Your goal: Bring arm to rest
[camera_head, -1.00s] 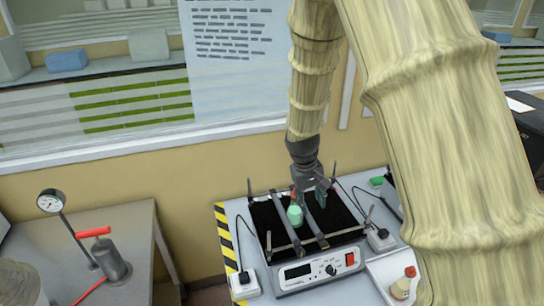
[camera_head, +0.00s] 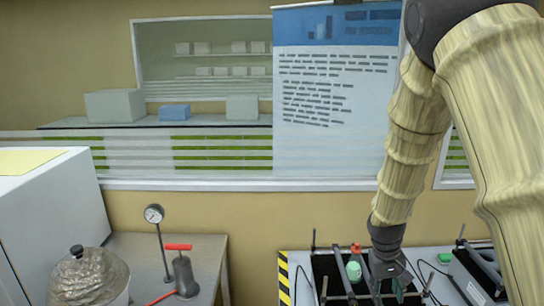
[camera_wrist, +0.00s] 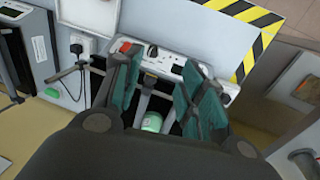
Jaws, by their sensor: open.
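My arm comes down from the upper right in the head view. My gripper (camera_head: 392,284) hangs low over the black-topped shaker (camera_head: 328,268), just right of a small green bottle with a red cap (camera_head: 354,268). The bottle stands on the shaker among its bars. In the wrist view my gripper (camera_wrist: 163,88) is open, its two green-padded fingers spread with nothing held between them. The green bottle (camera_wrist: 152,122) shows beyond the gap, partly hidden by my gripper body.
A pressure gauge (camera_head: 154,214) and a red-handled pump (camera_head: 184,272) stand on the grey table (camera_head: 205,250) to the left. A white box-shaped unit (camera_head: 50,215) is at far left. Yellow-black tape (camera_head: 283,280) edges the shaker's bench. A white power adapter (camera_wrist: 78,48) lies near the shaker.

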